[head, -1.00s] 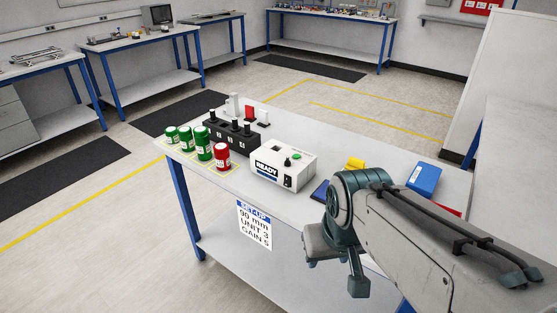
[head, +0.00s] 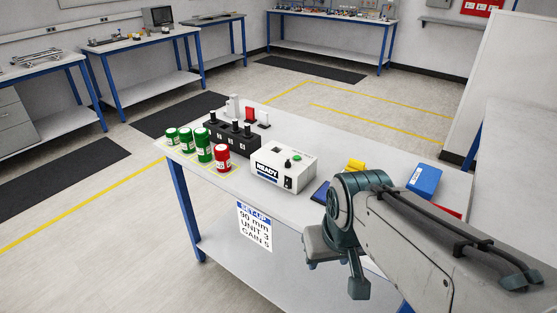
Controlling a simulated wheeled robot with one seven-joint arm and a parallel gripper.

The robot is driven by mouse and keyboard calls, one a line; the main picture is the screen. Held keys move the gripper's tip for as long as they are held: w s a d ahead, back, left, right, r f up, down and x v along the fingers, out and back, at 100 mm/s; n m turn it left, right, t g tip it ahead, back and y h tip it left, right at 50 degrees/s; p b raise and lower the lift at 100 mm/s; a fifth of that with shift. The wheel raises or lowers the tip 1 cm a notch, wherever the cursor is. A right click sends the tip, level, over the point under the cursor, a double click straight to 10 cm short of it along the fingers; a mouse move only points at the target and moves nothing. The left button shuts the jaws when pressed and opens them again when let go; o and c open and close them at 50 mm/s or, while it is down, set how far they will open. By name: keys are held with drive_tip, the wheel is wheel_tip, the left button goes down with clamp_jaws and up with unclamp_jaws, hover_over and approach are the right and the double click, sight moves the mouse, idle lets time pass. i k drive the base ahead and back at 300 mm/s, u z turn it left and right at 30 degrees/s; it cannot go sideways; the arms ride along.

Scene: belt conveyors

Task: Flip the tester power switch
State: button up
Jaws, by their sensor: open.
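The tester (head: 279,171) is a white box on the bench with a "READY" label on its front, a dark knob and a green button on top. A small black switch (head: 288,183) is on the right part of its front face; its position is too small to tell. My gripper (head: 334,274) hangs in front of the bench's near edge, to the right of and nearer than the tester. It is open and empty, touching nothing that I can see.
Green cans (head: 203,145) and a red can (head: 222,158) stand left of the tester. A black block with several posts (head: 232,138) is behind them. A yellow object (head: 355,165) and a blue box (head: 424,180) lie at right. A set-up sign (head: 255,227) hangs on the bench front.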

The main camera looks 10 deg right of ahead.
sight(287, 181)
drive_tip(key=k, duration=1.35)
drive_tip(key=u, duration=0.6)
drive_tip(key=i, duration=1.45)
drive_tip(key=z, duration=0.35)
